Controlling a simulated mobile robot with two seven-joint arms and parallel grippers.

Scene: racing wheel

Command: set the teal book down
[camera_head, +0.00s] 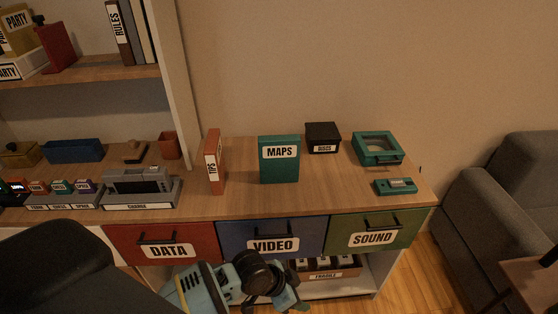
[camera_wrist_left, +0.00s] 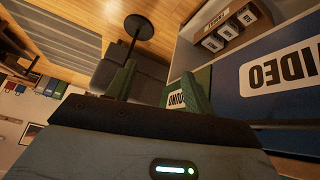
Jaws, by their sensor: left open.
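The teal book (camera_head: 279,160), labelled MAPS, stands upright on the wooden cabinet top (camera_head: 330,197), near its middle. No gripper touches it. My left gripper (camera_head: 292,292) is low in front of the cabinet, below the VIDEO drawer (camera_head: 272,236) and well below the book. In the left wrist view my left gripper (camera_wrist_left: 160,86) shows two green fingers spread apart with nothing held between them. The book is not seen in the left wrist view. My right gripper is not in view.
An orange TIPS book (camera_head: 214,162) stands left of the teal book. A black DISCS box (camera_head: 322,138), a teal case (camera_head: 377,148) and a small teal device (camera_head: 395,187) sit to the right. The FRAGILE crate (camera_head: 325,270) is on the lower shelf. A grey sofa (camera_head: 510,195) stands at right.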

